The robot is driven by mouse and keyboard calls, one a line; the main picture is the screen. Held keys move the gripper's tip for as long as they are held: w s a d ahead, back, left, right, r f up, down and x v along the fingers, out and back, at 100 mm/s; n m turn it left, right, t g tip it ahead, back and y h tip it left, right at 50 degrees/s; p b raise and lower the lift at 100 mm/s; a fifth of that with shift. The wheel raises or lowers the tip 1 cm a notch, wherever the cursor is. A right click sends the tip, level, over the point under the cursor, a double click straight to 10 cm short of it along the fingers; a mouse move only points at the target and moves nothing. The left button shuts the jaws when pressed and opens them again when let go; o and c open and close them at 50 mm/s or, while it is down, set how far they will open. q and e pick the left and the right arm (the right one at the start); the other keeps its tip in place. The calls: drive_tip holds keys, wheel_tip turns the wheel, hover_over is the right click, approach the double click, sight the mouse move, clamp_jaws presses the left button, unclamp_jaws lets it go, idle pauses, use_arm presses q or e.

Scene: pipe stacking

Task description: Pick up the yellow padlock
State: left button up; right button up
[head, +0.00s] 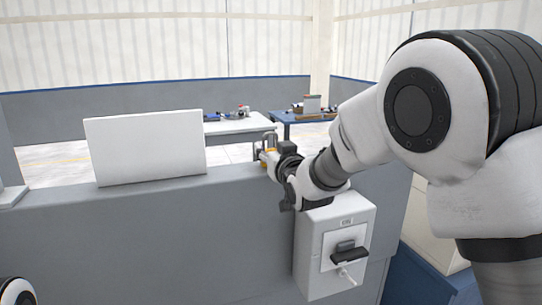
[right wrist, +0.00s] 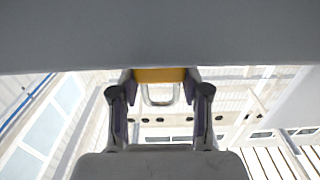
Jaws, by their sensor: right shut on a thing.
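The yellow padlock (head: 264,156) is at the top edge of the grey wall in the head view, small and partly hidden by my right gripper (head: 268,160). In the right wrist view, the padlock's yellow body (right wrist: 160,75) sits between the two fingertips of the gripper (right wrist: 161,80), and its silver shackle (right wrist: 160,101) extends below it in the picture. The right gripper is shut on the padlock's body. I cannot tell whether the padlock touches the wall top. My left gripper is not in view.
The grey wall (head: 230,225) runs across the front. A white switch box (head: 318,243) with a dark handle is on it below my right gripper. A white panel (head: 145,148) stands at left. White (head: 235,125) and blue (head: 300,117) tables with objects stand behind.

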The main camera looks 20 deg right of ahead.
drive_tip(key=shift+f, duration=0.2)
drive_tip(key=shift+r, duration=0.45)
wheel_tip(320, 180, up, 2)
drive_tip(key=shift+w+r+b, duration=0.1)
drive_tip(key=shift+b, duration=0.4)
drive_tip(key=s+a+r+p, duration=0.1)
drive_tip(key=s+p, duration=0.5)
drive_tip(key=s, duration=1)
drive_tip(key=shift+a+r, duration=0.3)
drive_tip(key=shift+r, duration=0.2)
drive_tip(key=shift+p, duration=0.3)
